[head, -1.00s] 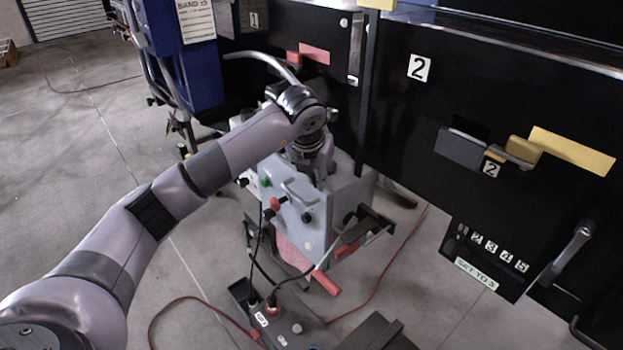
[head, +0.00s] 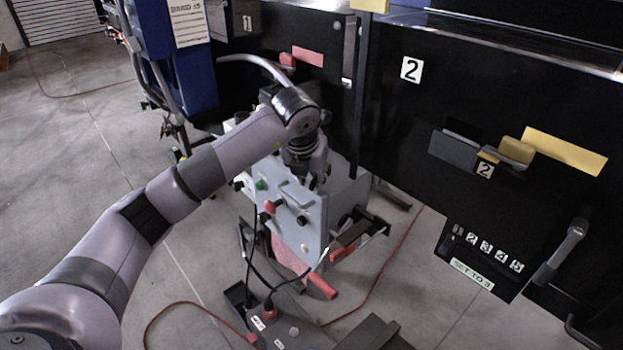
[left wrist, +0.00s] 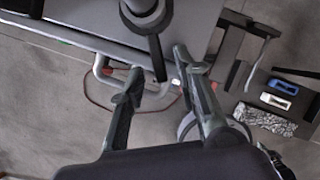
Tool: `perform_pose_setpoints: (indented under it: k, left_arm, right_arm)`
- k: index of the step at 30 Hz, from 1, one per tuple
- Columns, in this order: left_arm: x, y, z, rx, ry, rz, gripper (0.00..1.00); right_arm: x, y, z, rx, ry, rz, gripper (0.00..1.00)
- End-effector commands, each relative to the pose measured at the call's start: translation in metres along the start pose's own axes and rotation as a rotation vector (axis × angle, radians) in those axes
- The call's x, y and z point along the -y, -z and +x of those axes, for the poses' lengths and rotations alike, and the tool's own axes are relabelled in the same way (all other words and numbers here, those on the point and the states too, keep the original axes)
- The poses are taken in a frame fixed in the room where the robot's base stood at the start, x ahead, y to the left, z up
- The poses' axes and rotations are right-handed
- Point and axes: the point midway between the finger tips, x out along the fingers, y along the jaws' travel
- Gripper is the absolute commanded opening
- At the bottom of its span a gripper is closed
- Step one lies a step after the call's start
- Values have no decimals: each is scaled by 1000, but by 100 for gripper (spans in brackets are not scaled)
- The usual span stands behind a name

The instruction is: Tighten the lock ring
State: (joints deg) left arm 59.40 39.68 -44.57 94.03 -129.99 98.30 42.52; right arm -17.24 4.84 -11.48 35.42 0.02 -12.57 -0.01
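My left gripper (head: 318,180) hangs over the front top edge of the grey box with knobs (head: 312,238), pointing down. In the left wrist view its two fingers (left wrist: 158,66) are spread apart, and I see nothing gripped between them. A dark ring-like collar on a round fitting (left wrist: 147,14) shows at the top of that view, beyond the fingertips; it may be the lock ring, but I cannot tell for sure. A dark hose or bar runs from it toward the gap between the fingers. The arm hides part of the box top in the head view. My right gripper is not in view.
A black cabinet with a "2" label (head: 411,70) stands to the right. A lever (head: 560,252) sticks out beside a numbered plate. A blue cabinet (head: 160,60) stands behind at left. A red cable (head: 158,312) lies on the floor. Open floor is at left.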

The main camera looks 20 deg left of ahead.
Motion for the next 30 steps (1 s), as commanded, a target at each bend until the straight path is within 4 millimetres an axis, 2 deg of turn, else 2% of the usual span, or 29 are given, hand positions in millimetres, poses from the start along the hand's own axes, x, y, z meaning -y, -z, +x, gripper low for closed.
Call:
perform_pose_setpoints:
  k: [5,12,18,23,30]
  left_arm:
    - [0,-2,-26,6,2,0,30]
    - [0,-2,-78,7,1,0,30]
    - [0,-1,-108,4,1,-1,30]
    - [0,0,-117,3,0,0,30]
    - [0,0,-118,2,0,0,30]
  right_arm:
    - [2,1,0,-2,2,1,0]
    - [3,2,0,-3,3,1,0]
    - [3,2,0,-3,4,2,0]
    - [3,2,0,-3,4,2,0]
    - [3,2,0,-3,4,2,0]
